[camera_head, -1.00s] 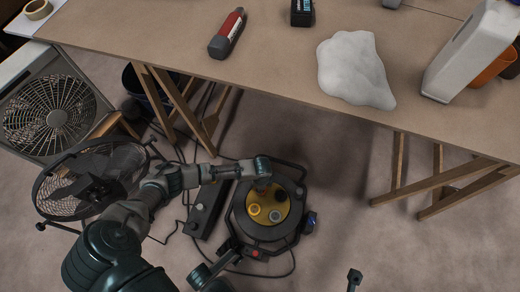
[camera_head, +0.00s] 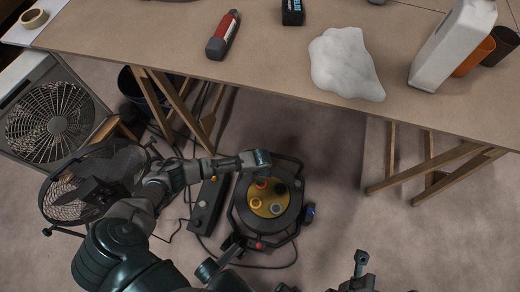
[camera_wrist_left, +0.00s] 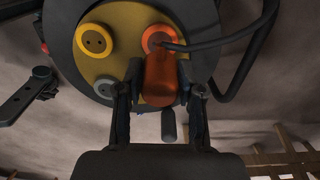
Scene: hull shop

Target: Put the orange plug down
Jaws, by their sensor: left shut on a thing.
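The orange plug (camera_wrist_left: 160,80) is between the fingers of my left gripper (camera_wrist_left: 160,104) in the left wrist view. It points at an orange-ringed round socket (camera_wrist_left: 152,34) on the yellow face of a black cable reel (camera_wrist_left: 178,14); I cannot tell whether it is seated or just in front. A dark cable runs right from there. In the head view, my left gripper (camera_head: 262,168) is over the top of the reel (camera_head: 240,213) on the floor, and a bit of the plug (camera_head: 261,184) shows below it. My right gripper (camera_head: 360,262) shows at the bottom edge, holding nothing visible; its jaw state is unclear.
Beside the reel lies a dark power strip (camera_head: 205,210). A round floor fan (camera_head: 85,192) and a box fan (camera_head: 50,120) stand left. The workbench (camera_head: 270,70) overhangs behind, with trestle legs (camera_head: 440,165) at right. Floor right of the reel is clear.

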